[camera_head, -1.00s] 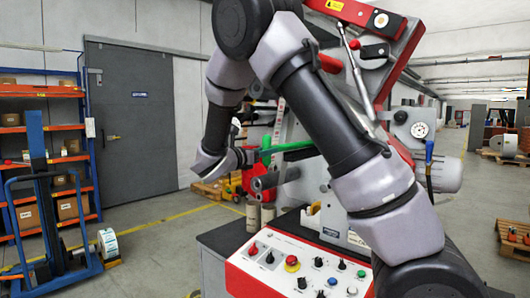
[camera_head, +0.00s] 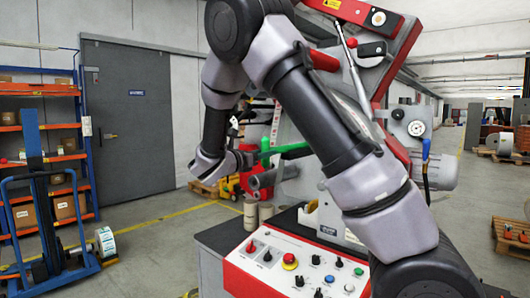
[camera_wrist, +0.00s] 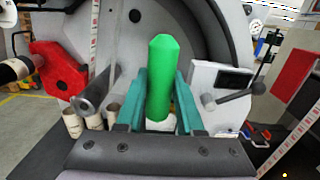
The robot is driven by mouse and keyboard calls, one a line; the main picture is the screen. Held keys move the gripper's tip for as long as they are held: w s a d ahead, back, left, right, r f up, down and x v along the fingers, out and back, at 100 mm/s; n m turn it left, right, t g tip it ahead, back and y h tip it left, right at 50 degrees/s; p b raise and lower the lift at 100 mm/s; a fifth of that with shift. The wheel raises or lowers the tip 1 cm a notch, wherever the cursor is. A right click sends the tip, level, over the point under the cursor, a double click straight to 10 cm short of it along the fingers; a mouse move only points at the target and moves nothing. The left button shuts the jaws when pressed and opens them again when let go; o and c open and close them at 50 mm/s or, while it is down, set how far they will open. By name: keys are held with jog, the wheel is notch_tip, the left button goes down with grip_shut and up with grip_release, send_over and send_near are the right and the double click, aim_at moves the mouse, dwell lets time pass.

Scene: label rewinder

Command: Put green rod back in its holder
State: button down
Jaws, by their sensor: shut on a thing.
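The green rod (camera_wrist: 160,75) is held in my gripper (camera_wrist: 160,100), between its two teal fingers in the wrist view. I cannot make out the rod's holder for certain in either view.
The label rewinder's control panel (camera_head: 300,265) stands below my arm. A grey roller (camera_wrist: 97,90) and a red part (camera_wrist: 58,68) are left of the rod in the wrist view. A black lever (camera_wrist: 235,96) is at its right. Cardboard cores (camera_head: 251,214) stand beside the machine.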

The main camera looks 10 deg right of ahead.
jog(key=shift+f, duration=0.45)
dwell(0.3)
jog(key=shift+c, duration=2.3)
grip_release()
